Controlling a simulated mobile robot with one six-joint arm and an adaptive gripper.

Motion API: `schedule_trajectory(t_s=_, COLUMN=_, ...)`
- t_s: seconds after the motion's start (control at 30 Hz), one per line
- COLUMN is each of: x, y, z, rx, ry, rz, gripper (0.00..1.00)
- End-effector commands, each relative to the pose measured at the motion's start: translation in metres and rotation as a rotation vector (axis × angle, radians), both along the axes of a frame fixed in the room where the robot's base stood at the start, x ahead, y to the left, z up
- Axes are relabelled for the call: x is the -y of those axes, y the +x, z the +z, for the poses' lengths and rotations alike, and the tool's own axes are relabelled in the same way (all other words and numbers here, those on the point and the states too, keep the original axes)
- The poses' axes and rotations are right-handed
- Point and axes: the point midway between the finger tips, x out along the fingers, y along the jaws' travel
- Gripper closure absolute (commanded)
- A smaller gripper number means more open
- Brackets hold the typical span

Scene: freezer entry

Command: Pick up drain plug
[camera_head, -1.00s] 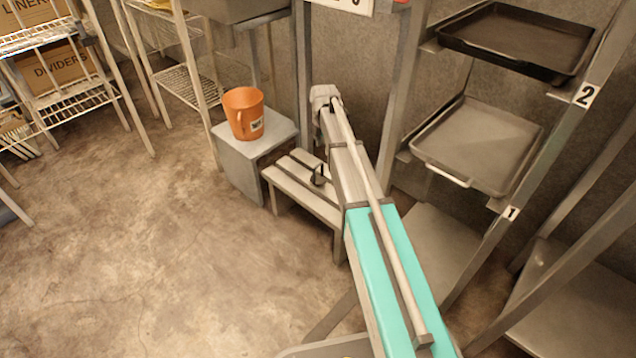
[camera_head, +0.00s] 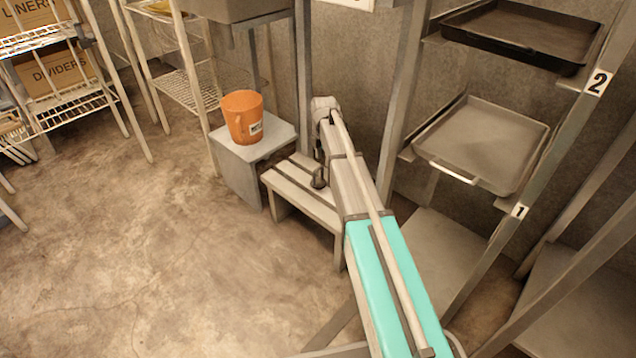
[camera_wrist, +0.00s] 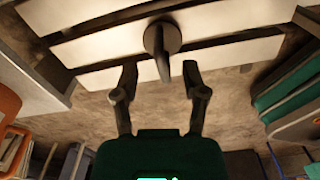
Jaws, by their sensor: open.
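The drain plug (camera_wrist: 163,38) is a dark round piece with an upright grip, resting on a slatted bench (camera_wrist: 90,46) in the wrist view. In the head view the plug (camera_head: 320,177) shows as a small dark shape on the low slatted bench (camera_head: 290,188), close beside my arm. My gripper (camera_wrist: 160,75) is open in the wrist view, its two fingers apart and empty. The plug's grip points down toward the gap between the fingertips. My gripper is hidden behind my arm in the head view.
A rack with a dark tray (camera_head: 520,38) and a grey tray (camera_head: 480,145) stands at right. Wire shelves with boxes (camera_head: 58,70) stand at far left. The floor at left is clear.

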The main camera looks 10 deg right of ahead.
Motion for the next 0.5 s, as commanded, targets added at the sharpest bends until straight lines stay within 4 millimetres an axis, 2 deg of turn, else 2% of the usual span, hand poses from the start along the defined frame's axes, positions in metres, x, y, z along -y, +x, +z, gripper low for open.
schedule_trajectory(t_s=0.17, x=0.000, y=0.000, z=-0.006, rx=0.000, ry=0.000, rz=0.000, gripper=0.43)
schedule_trajectory(t_s=0.5, x=-0.002, y=-0.001, z=-0.031, rx=0.000, ry=0.000, rz=0.000, gripper=0.43)
